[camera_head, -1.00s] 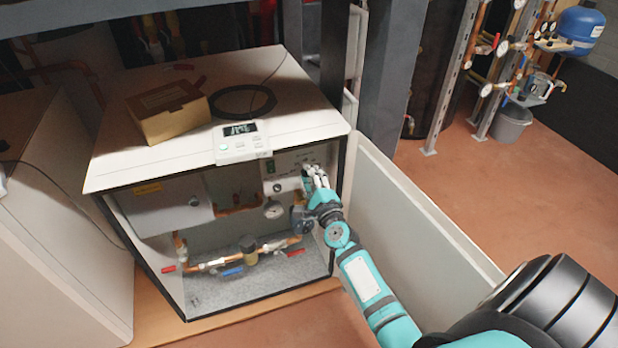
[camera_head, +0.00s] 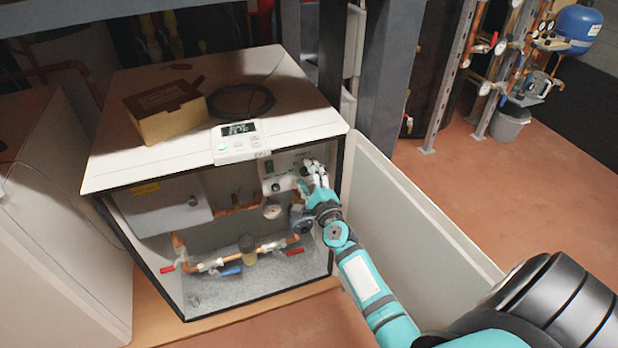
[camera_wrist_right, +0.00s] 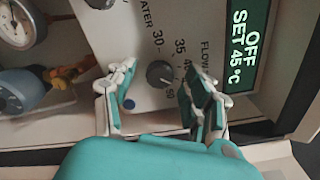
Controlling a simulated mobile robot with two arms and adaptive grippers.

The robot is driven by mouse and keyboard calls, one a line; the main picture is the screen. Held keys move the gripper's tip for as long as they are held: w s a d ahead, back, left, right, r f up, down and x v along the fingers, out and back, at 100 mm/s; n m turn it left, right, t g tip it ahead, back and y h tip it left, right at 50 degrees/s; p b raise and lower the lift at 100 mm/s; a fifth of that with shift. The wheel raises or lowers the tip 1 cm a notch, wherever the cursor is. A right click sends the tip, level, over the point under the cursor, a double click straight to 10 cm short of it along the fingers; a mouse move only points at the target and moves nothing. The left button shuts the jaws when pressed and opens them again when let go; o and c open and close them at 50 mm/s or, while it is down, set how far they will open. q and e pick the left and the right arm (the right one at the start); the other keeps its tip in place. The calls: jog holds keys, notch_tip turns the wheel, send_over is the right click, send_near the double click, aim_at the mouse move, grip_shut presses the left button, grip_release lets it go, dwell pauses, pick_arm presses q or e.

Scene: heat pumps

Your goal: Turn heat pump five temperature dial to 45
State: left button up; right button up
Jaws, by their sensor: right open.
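The small dark temperature dial (camera_wrist_right: 160,73) sits on the white control panel (camera_wrist_right: 110,40) in the right wrist view, beside printed numbers such as 30, 35 and 50. A display (camera_wrist_right: 242,45) there reads "OFF SET 45 °C". My right gripper (camera_wrist_right: 162,82) is open, with one finger on each side of the dial; I cannot tell whether they touch it. In the head view the right gripper (camera_head: 314,170) is at the right part of the panel (camera_head: 283,168), inside the open heat pump cabinet (camera_head: 245,283), hiding the dial. My left gripper is not in view.
The open cabinet door (camera_head: 415,215) stands close to the right of my arm. A cardboard box (camera_head: 167,112) and a black cable coil (camera_head: 240,100) lie on the cabinet top, behind the white controller (camera_head: 240,150). Pipes and a gauge (camera_head: 272,209) lie below the panel.

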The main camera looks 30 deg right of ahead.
jog(key=v, duration=1.2)
